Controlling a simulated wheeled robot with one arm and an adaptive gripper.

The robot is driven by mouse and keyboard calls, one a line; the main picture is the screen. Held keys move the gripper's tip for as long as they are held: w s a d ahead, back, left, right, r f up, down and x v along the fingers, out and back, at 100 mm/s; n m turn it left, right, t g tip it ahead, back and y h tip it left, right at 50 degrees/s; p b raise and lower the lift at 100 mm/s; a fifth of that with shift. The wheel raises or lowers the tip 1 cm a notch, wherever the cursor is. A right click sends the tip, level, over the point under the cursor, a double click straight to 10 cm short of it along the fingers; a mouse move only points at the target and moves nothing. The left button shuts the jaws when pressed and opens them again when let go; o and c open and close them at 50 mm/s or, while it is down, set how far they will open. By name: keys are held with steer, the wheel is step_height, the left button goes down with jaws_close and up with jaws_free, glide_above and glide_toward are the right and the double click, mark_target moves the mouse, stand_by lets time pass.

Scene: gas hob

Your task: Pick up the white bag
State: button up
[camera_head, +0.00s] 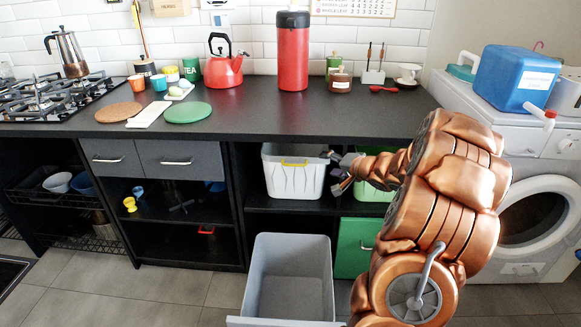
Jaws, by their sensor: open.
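I cannot make out anything that is clearly a white bag. A white tub-like container (295,178) with a yellow handle stands upright on the shelf under the counter. A flat white piece (148,113) lies on the counter between a brown round mat and a green one. My gripper (337,170) is open, just right of the white container and in front of the shelf. Its fingers appear to hold nothing. I cannot tell whether it touches the container's right edge. My arm hides part of the shelf to the right.
A grey open bin (287,280) stands on the floor below the shelf. A green box (354,247) sits in the lower compartment. The black counter (320,120) overhangs the shelf. A washing machine (540,220) is at right.

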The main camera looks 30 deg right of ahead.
mark_target(305, 162)
steer(key=b+x, duration=0.1)
steer(key=x, duration=0.1)
steer(key=a+b+x, duration=0.1)
steer(key=x, duration=0.2)
steer(key=a+b+x, duration=0.1)
steer(key=x, duration=0.2)
jaws_close()
steer(key=shift+s+f, duration=0.1)
stand_by(0.5)
